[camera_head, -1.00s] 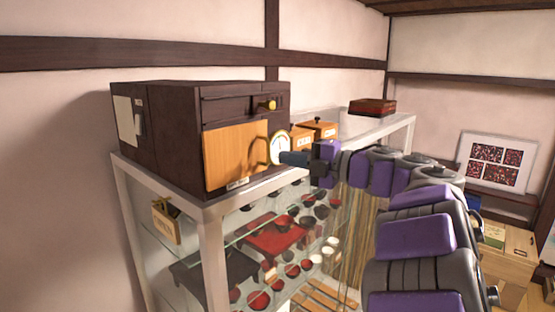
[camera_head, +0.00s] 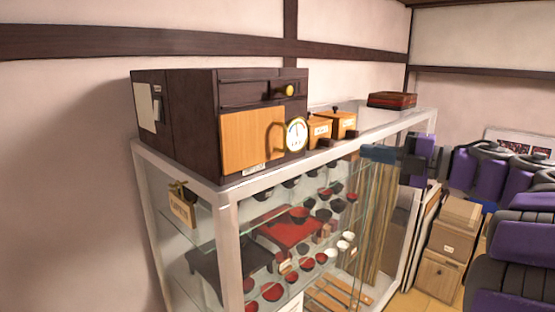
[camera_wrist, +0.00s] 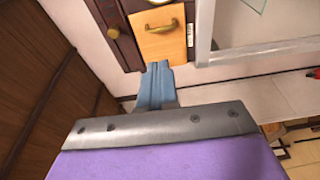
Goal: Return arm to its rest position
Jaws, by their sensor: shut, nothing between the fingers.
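My gripper (camera_head: 378,154) is at the end of my purple and grey arm, in front of the glass cabinet's right part in the head view. Its blue-grey fingers are shut and empty; they also show in the wrist view (camera_wrist: 155,82). The dark wooden box (camera_head: 180,125) with an orange door panel (camera_head: 250,140), a round white dial (camera_head: 296,134) and a brass knob (camera_head: 289,90) stands on the cabinet. In the wrist view the orange panel (camera_wrist: 155,42) with its brass handle is beyond the fingertips. The gripper is apart from the box.
The glass display cabinet (camera_head: 228,200) holds several red and black bowls. Two small orange boxes (camera_head: 330,125) and a dark red box (camera_head: 392,100) sit on its top. Wooden boxes (camera_head: 447,245) stand on the floor at right, near my arm.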

